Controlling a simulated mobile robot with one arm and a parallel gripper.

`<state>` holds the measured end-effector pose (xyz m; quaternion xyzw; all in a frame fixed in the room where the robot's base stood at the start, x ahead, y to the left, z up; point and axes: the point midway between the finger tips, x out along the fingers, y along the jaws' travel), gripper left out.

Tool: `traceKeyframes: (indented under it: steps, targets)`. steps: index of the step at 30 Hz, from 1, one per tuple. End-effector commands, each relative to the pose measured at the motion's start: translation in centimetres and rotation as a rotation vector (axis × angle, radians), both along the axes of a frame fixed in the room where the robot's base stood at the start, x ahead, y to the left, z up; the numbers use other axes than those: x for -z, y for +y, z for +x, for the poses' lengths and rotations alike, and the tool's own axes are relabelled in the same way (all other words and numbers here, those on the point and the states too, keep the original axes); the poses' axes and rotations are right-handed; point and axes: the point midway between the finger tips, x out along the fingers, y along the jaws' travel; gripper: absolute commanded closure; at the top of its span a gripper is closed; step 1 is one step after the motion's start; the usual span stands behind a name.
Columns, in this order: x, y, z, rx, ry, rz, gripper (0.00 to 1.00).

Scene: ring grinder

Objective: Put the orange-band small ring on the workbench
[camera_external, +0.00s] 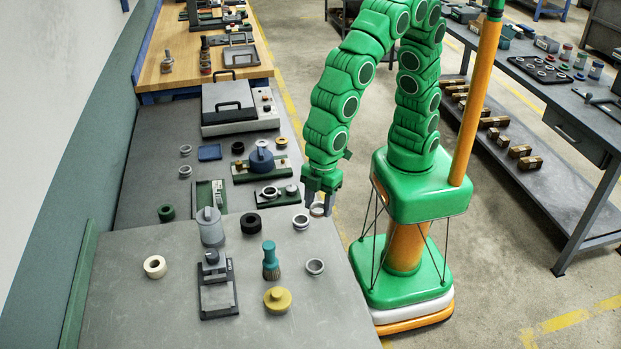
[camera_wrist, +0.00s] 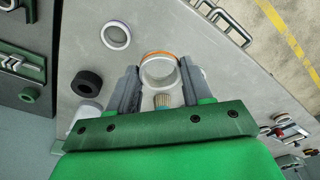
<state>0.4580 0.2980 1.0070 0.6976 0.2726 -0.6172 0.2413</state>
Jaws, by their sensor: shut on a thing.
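The orange-band small ring (camera_wrist: 159,56) is pale grey with an orange stripe along its rim. It sits between the two fingers of my gripper (camera_wrist: 160,78) in the wrist view. In the external view my gripper (camera_external: 319,203) is shut on this ring (camera_external: 317,209), close to the right edge of the grey workbench (camera_external: 190,280). The ring appears held above the surface, but its exact height cannot be told. My fingers hide part of its sides.
Similar grey rings lie nearby, one (camera_external: 301,222) just left and one (camera_external: 315,267) nearer the camera. A black ring (camera_external: 251,223), a teal brush (camera_external: 271,262), a yellow knob (camera_external: 277,299) and a dark fixture (camera_external: 218,290) also stand here. The front right is clear.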

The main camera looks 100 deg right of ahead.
Motion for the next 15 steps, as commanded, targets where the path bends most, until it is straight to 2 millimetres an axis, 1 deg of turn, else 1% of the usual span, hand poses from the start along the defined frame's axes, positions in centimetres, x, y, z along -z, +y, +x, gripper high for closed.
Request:
traceKeyframes:
  steps: [6, 15]
  targets:
    - [2.5, 1.0, 1.5, 0.000, 0.003, -0.003, 0.82]
    - [5.0, 2.1, 3.2, 0.001, 0.005, -0.003, 0.82]
